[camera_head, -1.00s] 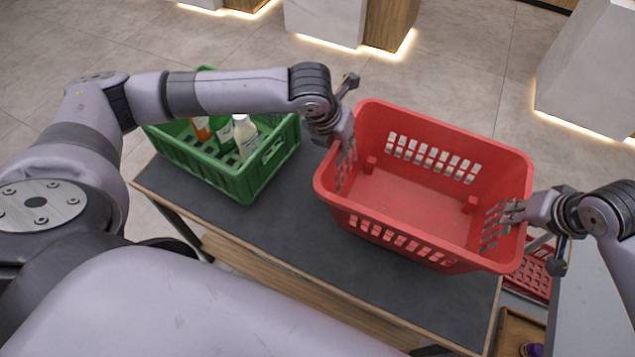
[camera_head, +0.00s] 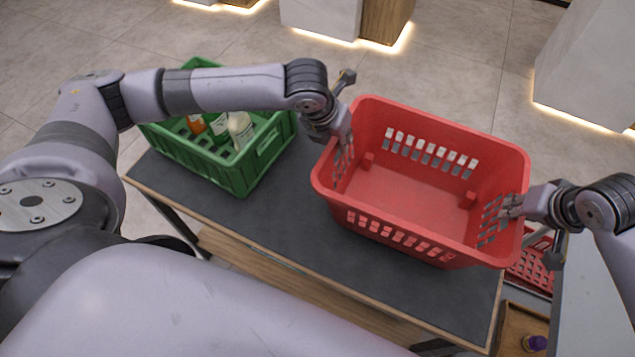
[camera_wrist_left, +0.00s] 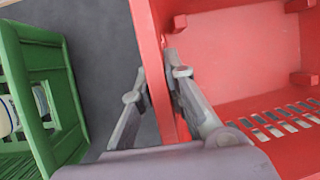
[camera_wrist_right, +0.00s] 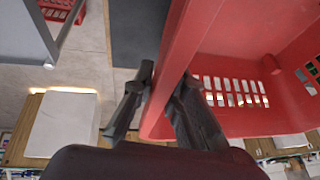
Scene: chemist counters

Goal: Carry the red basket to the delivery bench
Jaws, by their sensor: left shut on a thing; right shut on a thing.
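The red basket (camera_head: 410,192) is empty and roughly level, over the right part of a dark-topped table (camera_head: 270,235). I cannot tell whether its underside touches the table. My left gripper (camera_head: 343,152) is shut on its left end wall; the left wrist view shows one finger on each side of the red rim (camera_wrist_left: 168,110). My right gripper (camera_head: 512,207) is shut on the right end wall; the right wrist view also shows fingers on both sides of the rim (camera_wrist_right: 180,60). I cannot tell which surface is the delivery bench.
A green crate (camera_head: 240,180) with several bottles stands on the table left of the basket, with a gap between. Another red basket (camera_head: 530,272) and a wooden tray (camera_head: 512,335) are low at the right, near a grey surface (camera_head: 590,300). Lit pale plinths stand on the floor beyond.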

